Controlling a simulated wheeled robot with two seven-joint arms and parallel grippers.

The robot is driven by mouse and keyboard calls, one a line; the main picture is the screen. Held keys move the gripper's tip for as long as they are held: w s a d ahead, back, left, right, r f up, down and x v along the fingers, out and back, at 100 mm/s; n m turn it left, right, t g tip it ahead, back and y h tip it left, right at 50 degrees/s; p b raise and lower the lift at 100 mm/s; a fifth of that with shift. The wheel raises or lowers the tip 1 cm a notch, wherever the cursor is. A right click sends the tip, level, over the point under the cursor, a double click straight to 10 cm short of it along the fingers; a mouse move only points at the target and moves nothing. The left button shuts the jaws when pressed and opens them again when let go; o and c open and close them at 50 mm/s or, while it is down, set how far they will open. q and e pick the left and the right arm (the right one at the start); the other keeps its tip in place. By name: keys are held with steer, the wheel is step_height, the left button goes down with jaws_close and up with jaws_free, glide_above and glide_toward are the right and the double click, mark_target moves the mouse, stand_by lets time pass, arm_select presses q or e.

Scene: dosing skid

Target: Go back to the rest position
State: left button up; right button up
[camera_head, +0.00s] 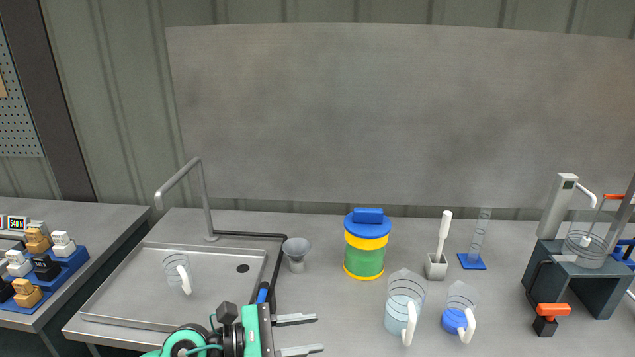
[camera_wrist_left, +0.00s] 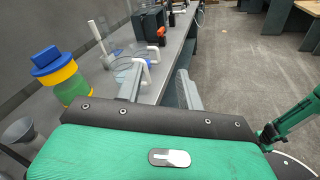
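My left gripper (camera_head: 304,335) reaches in at the bottom of the head view, over the front of the bench beside the sink. Its two fingers are apart with nothing between them. The same gripper (camera_wrist_left: 158,88) shows in the left wrist view, again with spread, empty fingers. A green arm link of mine (camera_wrist_left: 292,115) shows at the right of the left wrist view. My right gripper cannot be made out in either view.
Right of my left gripper stand a clear jug (camera_head: 402,305), a jug with blue contents (camera_head: 458,315) and a blue-lidded yellow-green container (camera_head: 365,262). A funnel (camera_head: 296,252) stands behind. The sink (camera_head: 135,290) holds another jug (camera_head: 177,270). A dark stand (camera_head: 575,285) is far right.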

arm_select(q)
steer(key=w+a+r+n+t+y, duration=0.1)
steer(key=a+r+n+t+y, duration=0.25)
steer(key=n+t, duration=0.7)
steer(key=w+a+r+n+t+y, duration=0.2)
steer(key=a+n+t, duration=0.3)
steer(key=n, duration=1.1)
steer(key=s+a+f+n+g+y, duration=0.4)
steer(key=a+f+n+y, duration=0.8)
steer(key=n, duration=0.5)
steer(key=s+f+n+g+h, duration=0.1)
steer(key=s+f+n+g, duration=0.45)
steer(key=s+f, duration=0.35)
steer(key=s+f+n+g, duration=0.4)
steer(key=s+f+g, duration=0.25)
steer(key=s, duration=0.45)
step_height(320, 180, down, 30)
steer(key=g, duration=0.2)
steer(key=s+a+f, duration=0.1)
steer(key=s+f, duration=0.9)
steer(key=s+a+f, duration=0.2)
steer(key=s+f, duration=0.8)
steer(key=shift+s+a+f+g, duration=0.2)
steer(key=shift+a+f+g, duration=0.05)
steer(key=shift+f+g, duration=0.15)
